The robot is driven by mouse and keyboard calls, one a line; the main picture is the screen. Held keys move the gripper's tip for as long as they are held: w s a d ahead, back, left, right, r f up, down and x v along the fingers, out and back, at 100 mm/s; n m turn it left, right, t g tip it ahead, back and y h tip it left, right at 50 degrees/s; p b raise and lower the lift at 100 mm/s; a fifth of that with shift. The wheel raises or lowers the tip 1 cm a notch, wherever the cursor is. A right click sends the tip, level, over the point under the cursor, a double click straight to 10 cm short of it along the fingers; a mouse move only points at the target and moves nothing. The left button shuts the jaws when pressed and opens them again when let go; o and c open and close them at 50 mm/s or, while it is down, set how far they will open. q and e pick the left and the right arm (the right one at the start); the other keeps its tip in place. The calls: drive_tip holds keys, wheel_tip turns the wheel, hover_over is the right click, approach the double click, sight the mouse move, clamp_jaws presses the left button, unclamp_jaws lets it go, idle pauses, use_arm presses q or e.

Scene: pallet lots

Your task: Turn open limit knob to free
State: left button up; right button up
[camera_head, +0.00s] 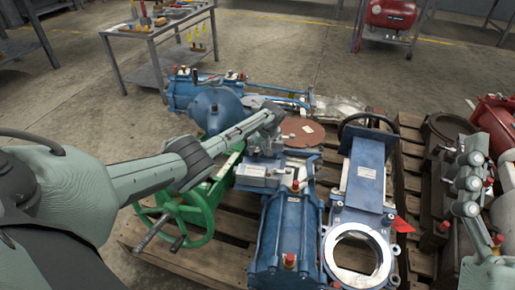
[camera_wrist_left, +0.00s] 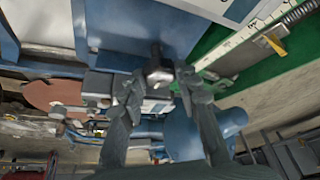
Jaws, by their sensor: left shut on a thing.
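My left arm reaches across the pallet in the head view. Its gripper (camera_head: 271,113) is over the blue actuator assembly, between the green gearbox with its handwheel (camera_head: 190,215) and the rust-red disc (camera_head: 302,131). In the left wrist view the fingers of my left gripper (camera_wrist_left: 158,77) stand on both sides of a small grey metal knob (camera_wrist_left: 158,71) on a dark stem and are shut on it. The knob is hidden in the head view. Any setting mark on it is too small to read.
A blue gate valve (camera_head: 362,180) with a round opening and a blue cylinder (camera_head: 288,235) stand to the right of the arm. A blue actuator (camera_head: 210,105) lies behind. A tool bench (camera_head: 160,32) is at the back left.

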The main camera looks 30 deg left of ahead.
idle(0.6)
use_arm(q)
drive_tip(key=o, duration=1.1)
drive_tip(key=shift+o, duration=0.2)
drive_tip(key=v, duration=1.2)
drive_tip(key=shift+w+d+f, duration=0.1)
drive_tip(key=shift+d, duration=0.05)
